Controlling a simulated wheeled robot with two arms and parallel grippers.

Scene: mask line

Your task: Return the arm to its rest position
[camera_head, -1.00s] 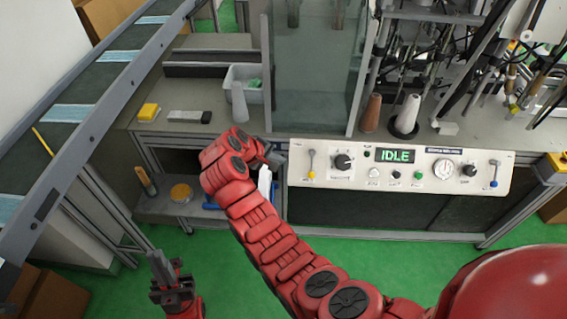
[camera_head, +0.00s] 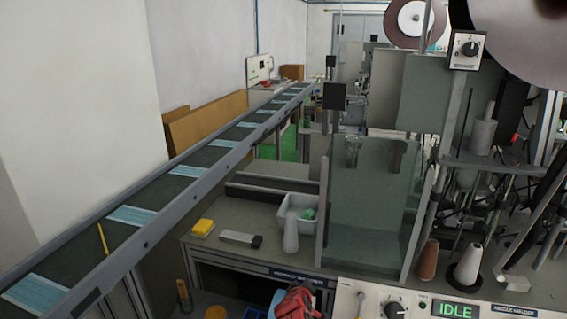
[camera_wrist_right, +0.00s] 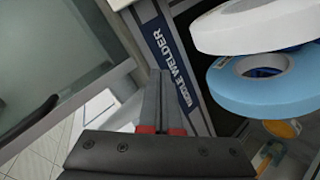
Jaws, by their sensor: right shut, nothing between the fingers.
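In the right wrist view, my right gripper (camera_wrist_right: 162,105) has its two long grey fingers side by side, shut and empty. My left gripper is in neither current view.
A conveyor (camera_head: 190,172) with blue masks runs along the left. On the bench are a yellow block (camera_head: 202,228), a bin (camera_head: 297,212) and cones. The control panel (camera_head: 375,300) reads IDLE. White (camera_wrist_right: 255,25) and blue (camera_wrist_right: 262,85) rolls lie beside the right gripper.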

